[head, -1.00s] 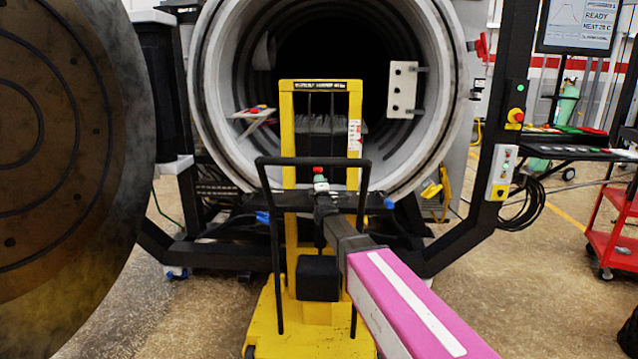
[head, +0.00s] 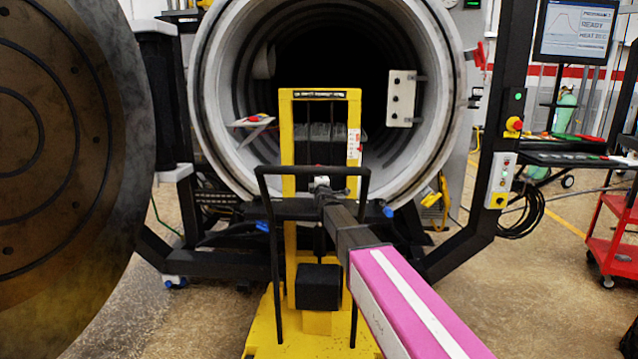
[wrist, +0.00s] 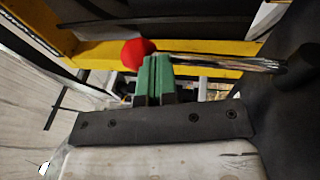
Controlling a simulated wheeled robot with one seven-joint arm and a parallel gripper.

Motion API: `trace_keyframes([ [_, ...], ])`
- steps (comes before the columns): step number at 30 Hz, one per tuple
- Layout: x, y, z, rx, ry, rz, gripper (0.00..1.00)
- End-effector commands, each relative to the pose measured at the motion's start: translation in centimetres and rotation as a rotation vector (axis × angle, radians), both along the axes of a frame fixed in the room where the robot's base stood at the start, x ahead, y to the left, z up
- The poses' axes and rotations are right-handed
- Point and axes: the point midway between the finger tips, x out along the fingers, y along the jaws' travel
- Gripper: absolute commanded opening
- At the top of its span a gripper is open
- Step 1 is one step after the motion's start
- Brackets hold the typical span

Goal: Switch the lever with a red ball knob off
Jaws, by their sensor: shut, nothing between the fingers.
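In the wrist view the red ball knob (wrist: 137,53) sits at the left end of a shiny metal lever rod (wrist: 215,62). The rod runs nearly level to a dark part at the right. My gripper (wrist: 155,76) has green fingertips, shut and empty. They are right beside the knob and overlap its lower right edge; I cannot tell if they touch. In the head view my gripper (head: 321,183) is at the yellow lift truck's (head: 320,94) mast, behind its black handle frame. I cannot make out the knob there.
The open round furnace chamber (head: 215,95) stands behind the truck. Its big door (head: 120,130) fills the left. A black post with buttons (head: 505,150) and a screen (head: 580,30) are at the right, with a red cart (head: 612,255). Floor is clear at the lower right.

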Motion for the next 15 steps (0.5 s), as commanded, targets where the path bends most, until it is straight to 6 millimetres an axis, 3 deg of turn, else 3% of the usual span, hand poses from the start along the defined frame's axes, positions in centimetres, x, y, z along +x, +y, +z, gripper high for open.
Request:
trace_keyframes([
  [15,2.5,0.0,0.3,0.002,0.045,0.0,0.0],
])
